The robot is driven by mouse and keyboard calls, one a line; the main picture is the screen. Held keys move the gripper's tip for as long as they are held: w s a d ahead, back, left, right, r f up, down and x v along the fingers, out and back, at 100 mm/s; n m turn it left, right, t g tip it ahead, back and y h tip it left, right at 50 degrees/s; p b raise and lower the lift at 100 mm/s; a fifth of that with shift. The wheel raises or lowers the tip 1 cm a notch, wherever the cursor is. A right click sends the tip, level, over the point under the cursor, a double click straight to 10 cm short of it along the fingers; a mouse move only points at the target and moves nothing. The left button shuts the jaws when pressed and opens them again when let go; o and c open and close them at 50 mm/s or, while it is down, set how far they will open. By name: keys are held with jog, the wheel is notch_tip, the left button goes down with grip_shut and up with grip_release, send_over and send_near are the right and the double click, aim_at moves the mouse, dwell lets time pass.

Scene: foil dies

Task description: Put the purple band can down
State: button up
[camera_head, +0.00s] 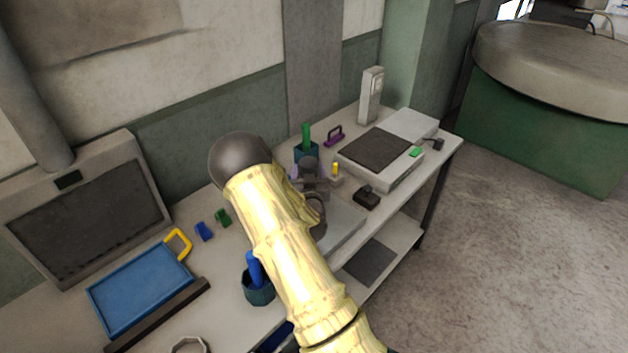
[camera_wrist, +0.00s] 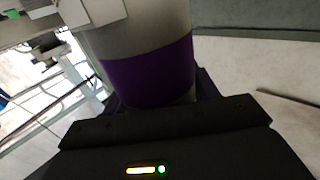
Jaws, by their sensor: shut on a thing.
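The purple band can (camera_wrist: 140,35) fills the upper middle of the wrist view, a pale grey cylinder with a wide purple band. My gripper (camera_wrist: 158,100) is shut on it, with dark fingers on both sides of the purple band. The can's far end runs out of the wrist view, so I cannot tell whether it touches a surface. In the head view my pale yellow arm crosses the middle of the workbench (camera_head: 228,322) and hides most of the gripper area. The can is not clearly seen there.
A blue tray (camera_head: 138,287) with a yellow handle lies at left. A dark teal cup (camera_head: 258,291) stands beside my arm. A dark-topped device (camera_head: 376,149), a small black block (camera_head: 367,197) and a purple handle (camera_head: 334,136) are at right. Some bare bench shows near the front edge.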

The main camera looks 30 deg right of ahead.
jog(key=f, duration=0.3)
jog(key=shift+s+d+f+p, duration=0.2)
jog(key=shift+d+f+p, duration=0.05)
jog(key=shift+d+p, duration=0.15)
